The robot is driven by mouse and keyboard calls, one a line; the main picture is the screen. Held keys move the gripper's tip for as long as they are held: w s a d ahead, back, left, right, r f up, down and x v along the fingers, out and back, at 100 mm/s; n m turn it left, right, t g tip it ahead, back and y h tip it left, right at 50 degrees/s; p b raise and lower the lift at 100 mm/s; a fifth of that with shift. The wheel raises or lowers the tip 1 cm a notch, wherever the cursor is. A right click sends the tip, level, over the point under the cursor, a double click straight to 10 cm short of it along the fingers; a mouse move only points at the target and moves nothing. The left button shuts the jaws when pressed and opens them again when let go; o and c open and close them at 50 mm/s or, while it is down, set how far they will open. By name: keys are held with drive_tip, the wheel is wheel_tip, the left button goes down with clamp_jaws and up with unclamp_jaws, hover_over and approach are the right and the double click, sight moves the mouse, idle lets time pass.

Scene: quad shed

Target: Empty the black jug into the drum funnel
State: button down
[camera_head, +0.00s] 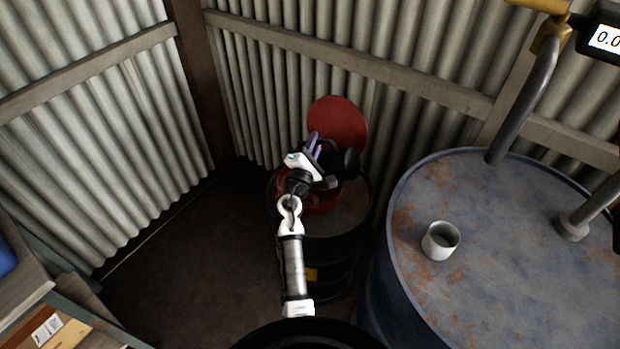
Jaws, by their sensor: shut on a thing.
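My gripper (322,158) is shut on the black jug (346,161) and holds it over the drum funnel (324,202). The jug looks tipped on its side, but its mouth and any stream of liquid cannot be made out. The red funnel sits on top of a dark drum (345,251), with its round red lid (338,122) raised behind it. My arm and gripper hide part of the funnel and part of the jug.
A large rusty blue drum (505,270) stands close on the right. Corrugated walls (280,95) close in the corner behind. A shelf with a cardboard box (58,331) is at lower left. Dark floor between is clear.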

drive_tip(key=shift+w+a+r+n+p, duration=0.2)
drive_tip(key=shift+a+n+p, duration=0.1)
drive_tip(key=shift+a+n, duration=0.1)
drive_tip(key=shift+w+a+r+n+p, duration=0.1)
drive_tip(key=shift+w+a+n+p, duration=0.1)
drive_tip(key=shift+a+n+p, duration=0.15)
drive_tip(key=shift+w+a+f+n+y, duration=0.1)
drive_tip(key=shift+w+a+n+y, duration=0.1)
drive_tip(key=shift+a+n, duration=0.2)
drive_tip(key=shift+w+a+f+n+y, duration=0.1)
drive_tip(key=shift+a+n+y, duration=0.1)
drive_tip(key=shift+a+n, duration=0.15)
drive_tip(key=a+n, duration=0.1)
drive_tip(key=w+a+f+n+p, duration=0.1)
drive_tip(key=a+n, duration=0.1)
drive_tip(key=shift+w+f+y, duration=0.15)
drive_tip(key=shift+y, duration=0.25)
drive_tip(key=shift+d, duration=0.15)
drive_tip(key=d+m, duration=0.1)
drive_tip(key=s+d+m+b, duration=0.1)
drive_tip(key=d+m, duration=0.1)
drive_tip(key=s+d+r+m+h+b, duration=0.1)
drive_tip(key=shift+s+d+m, duration=0.15)
drive_tip(key=shift+d+m, duration=0.1)
drive_tip(key=shift+m, duration=0.05)
drive_tip(key=shift+r, duration=0.1)
drive_tip(key=shift+a, duration=0.1)
